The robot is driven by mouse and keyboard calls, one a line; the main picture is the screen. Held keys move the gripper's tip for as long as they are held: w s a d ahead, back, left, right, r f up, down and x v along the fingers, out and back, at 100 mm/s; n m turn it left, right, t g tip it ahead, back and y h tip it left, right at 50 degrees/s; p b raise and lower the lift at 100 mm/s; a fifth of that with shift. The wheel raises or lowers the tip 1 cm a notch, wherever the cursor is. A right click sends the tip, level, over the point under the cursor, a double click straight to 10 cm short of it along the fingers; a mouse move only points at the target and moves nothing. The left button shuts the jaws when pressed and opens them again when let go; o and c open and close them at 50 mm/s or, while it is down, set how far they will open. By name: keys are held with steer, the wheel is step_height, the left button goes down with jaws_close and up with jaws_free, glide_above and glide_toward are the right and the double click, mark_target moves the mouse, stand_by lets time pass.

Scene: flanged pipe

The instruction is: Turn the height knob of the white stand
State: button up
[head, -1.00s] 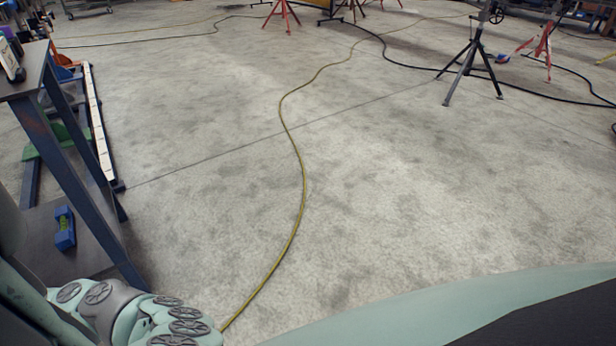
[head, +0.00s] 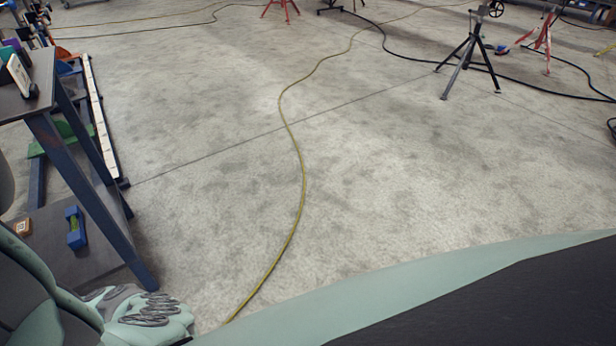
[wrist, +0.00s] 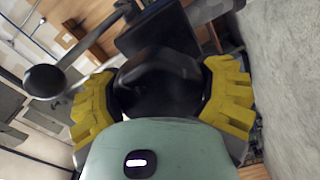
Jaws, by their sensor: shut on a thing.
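In the wrist view my gripper (wrist: 160,97) has its two yellow-padded fingers on either side of a dark, rounded knob (wrist: 157,72). The fingers are shut on the knob. A black lever with a round ball end (wrist: 44,80) reaches out to the left of it, and a dark block sits just above. No white part of the stand can be made out for sure in the wrist view. In the head view the gripper and the knob are not visible; only part of my arm shows at the lower left.
A dark metal table (head: 90,145) stands at the left, with a blue level (head: 75,228) on its lower shelf. A yellow cable (head: 303,180) crosses the open concrete floor. A dark tripod stand (head: 468,65) and red stands are at the back.

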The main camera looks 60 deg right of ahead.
steer(key=shift+m+p, duration=0.55)
steer(key=shift+m, duration=0.45)
steer(key=shift+f, duration=0.1)
steer(key=o, duration=1.1)
steer(key=shift+a, duration=0.1)
steer(key=v, duration=1.2)
